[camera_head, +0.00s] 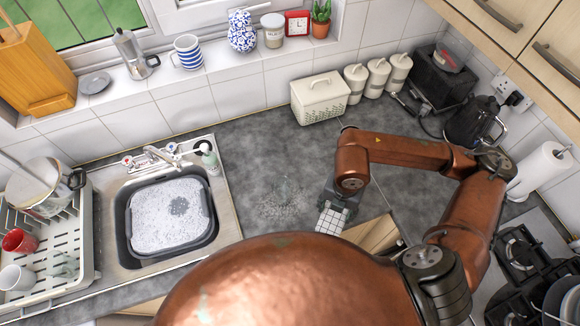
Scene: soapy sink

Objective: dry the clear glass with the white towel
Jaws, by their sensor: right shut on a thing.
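Much of the fingers is hidden by the wrist. My left gripper is not in view.
The sink holds a dark basin (214,232) of suds on the left. A dish rack (88,262) stands beside it. A cream bread bin (320,97) and several canisters stand at the back; a kettle (473,122) and hob (525,262) are right. The worktop between sink and glass is clear.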

